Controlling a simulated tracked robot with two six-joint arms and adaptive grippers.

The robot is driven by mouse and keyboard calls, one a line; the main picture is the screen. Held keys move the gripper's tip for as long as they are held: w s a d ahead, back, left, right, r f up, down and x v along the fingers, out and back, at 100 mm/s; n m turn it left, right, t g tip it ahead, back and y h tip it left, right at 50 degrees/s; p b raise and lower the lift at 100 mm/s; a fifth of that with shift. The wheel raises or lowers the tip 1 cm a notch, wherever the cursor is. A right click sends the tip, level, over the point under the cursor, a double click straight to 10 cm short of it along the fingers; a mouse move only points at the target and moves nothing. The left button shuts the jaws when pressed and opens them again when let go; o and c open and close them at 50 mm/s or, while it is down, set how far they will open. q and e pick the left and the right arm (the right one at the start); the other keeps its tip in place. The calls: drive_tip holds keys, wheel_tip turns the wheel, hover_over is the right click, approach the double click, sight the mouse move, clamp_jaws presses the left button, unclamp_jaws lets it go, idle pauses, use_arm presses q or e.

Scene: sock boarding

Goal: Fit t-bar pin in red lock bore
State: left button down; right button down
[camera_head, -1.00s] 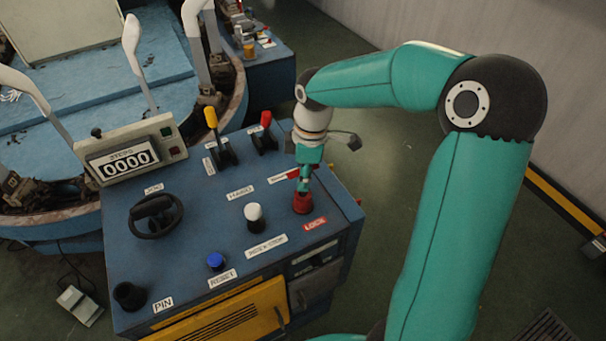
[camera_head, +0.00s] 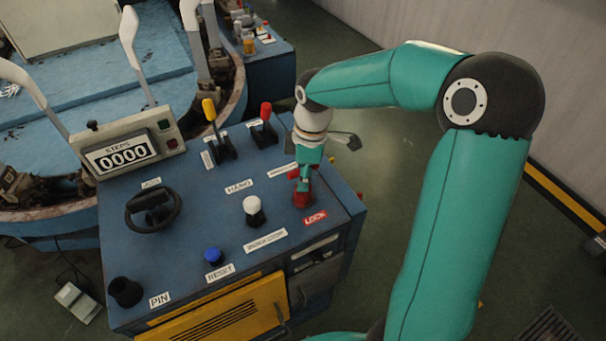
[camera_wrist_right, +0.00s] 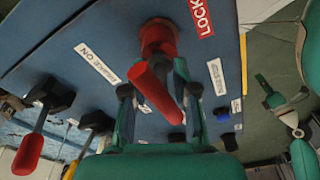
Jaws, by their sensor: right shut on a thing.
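The red lock bore (camera_head: 303,200) stands at the right front of the blue console, beside its LOCK label (camera_head: 315,217). My right gripper (camera_head: 304,184) is directly above it, pointing down. In the right wrist view my right gripper (camera_wrist_right: 158,92) is shut on the red T-bar pin (camera_wrist_right: 152,86), whose bar lies between the two fingers. The red lock bore (camera_wrist_right: 158,36) is just beyond the pin in that view. The pin's lower end is hidden, so I cannot tell how deep it sits in the bore.
On the console are a yellow lever (camera_head: 210,112), a red lever (camera_head: 265,112), a white knob (camera_head: 252,207), a blue button (camera_head: 212,255), a black handwheel (camera_head: 153,208) and an empty-looking PIN holder (camera_head: 125,292). The STEPS counter (camera_head: 122,155) reads 0000.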

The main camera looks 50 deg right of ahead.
drive_tip(key=shift+f+b, duration=0.35)
drive_tip(key=shift+f, duration=0.15)
drive_tip(key=c, duration=0.8)
unclamp_jaws()
drive_tip(key=shift+r, duration=0.1)
drive_tip(key=r, duration=0.7)
drive_tip(key=d+r, duration=0.1)
drive_tip(key=r, duration=0.3)
drive_tip(key=shift+s+r, duration=0.35)
